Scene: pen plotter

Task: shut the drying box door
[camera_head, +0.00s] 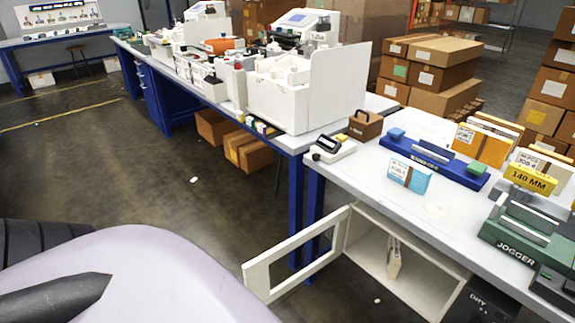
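The drying box (411,274) is a white cabinet under the near end of the right-hand worktable. Its front is open, and a small pale packet or card stack (393,257) stands inside. The drying box door (292,238) is a white frame around a see-through opening. It stands wide open, swung out to the left from the box's left edge. A dark panel (478,306) with partly readable "DRY" lettering sits right of the opening. Neither of my grippers shows; only pale and dark parts of my own body fill the lower left.
The worktable (432,211) above carries a blue device (435,166), a green jogger (522,241), a light blue pack (409,174) and a small meter (331,148). Blue table legs (313,207) stand close behind the door. The floor (150,200) left of the door is mostly clear.

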